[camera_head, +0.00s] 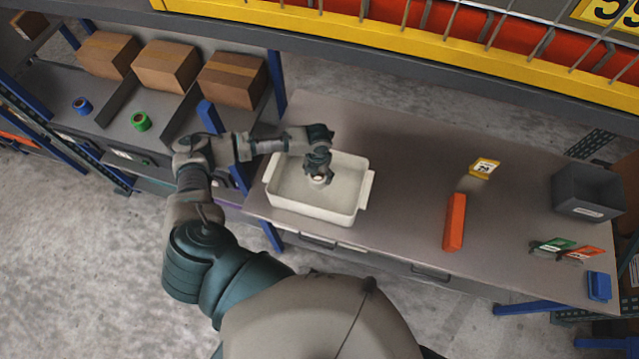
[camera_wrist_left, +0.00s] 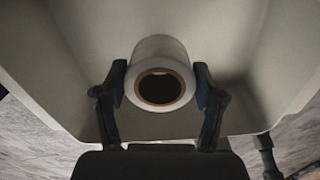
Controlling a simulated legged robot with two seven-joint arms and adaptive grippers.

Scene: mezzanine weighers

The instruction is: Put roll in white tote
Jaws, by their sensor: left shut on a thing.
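The white tote (camera_head: 345,199) stands on the left part of the grey table. It also fills most of the left wrist view (camera_wrist_left: 235,35). My left gripper (camera_head: 319,177) is over the inside of the tote, pointing down. In the left wrist view my left gripper (camera_wrist_left: 160,95) has a finger on each side of a white roll (camera_wrist_left: 158,52) with a brown core and is shut on it. In the head view only a small pale part of the roll (camera_head: 319,179) shows under the gripper. I cannot tell whether the roll touches the tote floor. My right gripper is not in view.
A shelf with cardboard boxes (camera_head: 166,66), a blue roll (camera_head: 82,105) and a green roll (camera_head: 141,121) is at left.

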